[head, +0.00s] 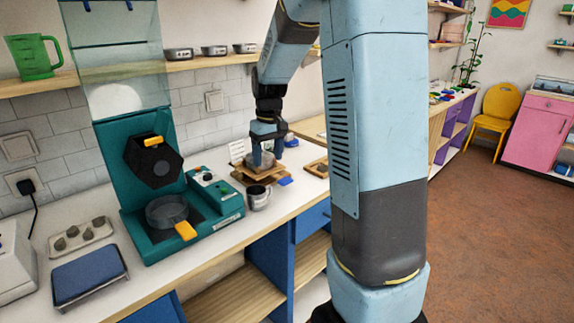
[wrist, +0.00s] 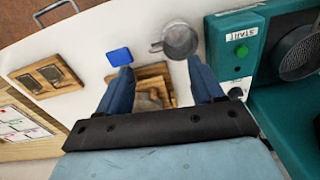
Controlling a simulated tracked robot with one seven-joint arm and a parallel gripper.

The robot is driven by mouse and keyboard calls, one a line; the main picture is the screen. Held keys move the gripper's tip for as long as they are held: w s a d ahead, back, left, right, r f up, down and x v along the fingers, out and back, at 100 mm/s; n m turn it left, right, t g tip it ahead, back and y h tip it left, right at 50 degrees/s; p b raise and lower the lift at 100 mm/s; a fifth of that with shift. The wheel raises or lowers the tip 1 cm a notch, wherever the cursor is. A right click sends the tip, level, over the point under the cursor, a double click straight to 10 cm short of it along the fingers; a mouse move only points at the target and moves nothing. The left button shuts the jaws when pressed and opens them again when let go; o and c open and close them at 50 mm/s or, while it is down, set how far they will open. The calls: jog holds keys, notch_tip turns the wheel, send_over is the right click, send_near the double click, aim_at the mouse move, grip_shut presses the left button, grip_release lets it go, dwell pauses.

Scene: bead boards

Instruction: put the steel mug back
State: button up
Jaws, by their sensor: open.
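The steel mug (head: 258,196) stands upright on the white counter, just right of the teal machine and near the counter's front edge. It also shows in the wrist view (wrist: 180,42), its handle toward the left, beyond the tip of my right finger. My gripper (head: 262,158) points down over a small wooden stand (head: 246,178). In the wrist view my gripper (wrist: 160,68) has its fingers wide apart, with the wooden stand showing between and below them. A greyish lump shows at the fingers in the head view; I cannot tell whether they touch it.
The teal machine (head: 228,215) with a pan (head: 167,212) stands left of the mug. A blue block (wrist: 120,56) lies beside the wooden stand. A wooden tray (wrist: 46,76) lies farther off. Shelf bowls (head: 214,51) are above.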

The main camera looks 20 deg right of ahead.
jog(key=s+a+r+m+t, duration=0.1)
jog(key=s+r, duration=0.2)
jog(key=s, duration=0.6)
jog(key=s+a+r+t, duration=0.2)
jog(key=s+r, duration=0.2)
jog(key=s, duration=0.5)
jog(key=s+a+r+m+t, duration=0.1)
jog(key=s+r, duration=0.3)
jog(key=s, duration=0.6)
jog(key=shift+a+m+t, duration=0.15)
jog(key=shift+m+t, duration=0.15)
jog(key=shift+t, duration=0.3)
